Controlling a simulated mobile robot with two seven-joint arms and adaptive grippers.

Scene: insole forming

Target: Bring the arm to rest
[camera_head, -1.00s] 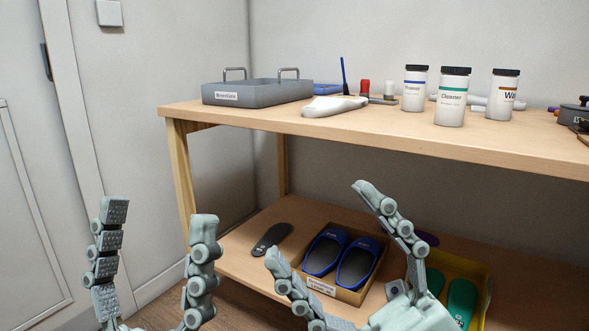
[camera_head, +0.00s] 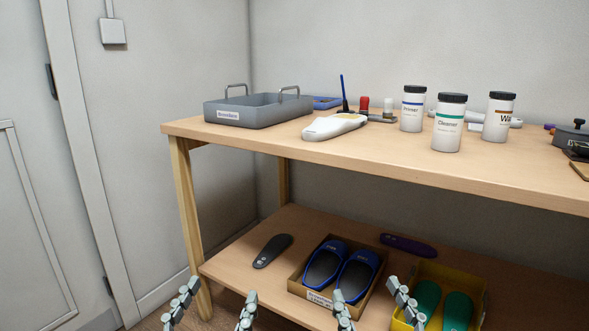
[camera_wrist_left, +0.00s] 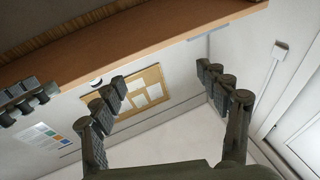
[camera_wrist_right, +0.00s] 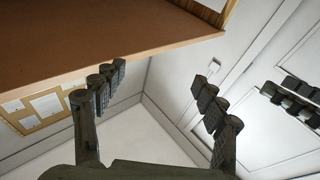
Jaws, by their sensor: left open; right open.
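My left gripper (camera_head: 212,308) is at the bottom of the head view, in front of the lower shelf's left end. Its two fingers stand apart with nothing between them. My right gripper (camera_head: 372,308) is at the bottom too, in front of the boxes on the lower shelf, also spread and empty. The left wrist view shows the left gripper's open fingers (camera_wrist_left: 165,105) below a wooden board edge. The right wrist view shows the right gripper's open fingers (camera_wrist_right: 155,105), with no object between them. Both palms are below the head view's edge.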

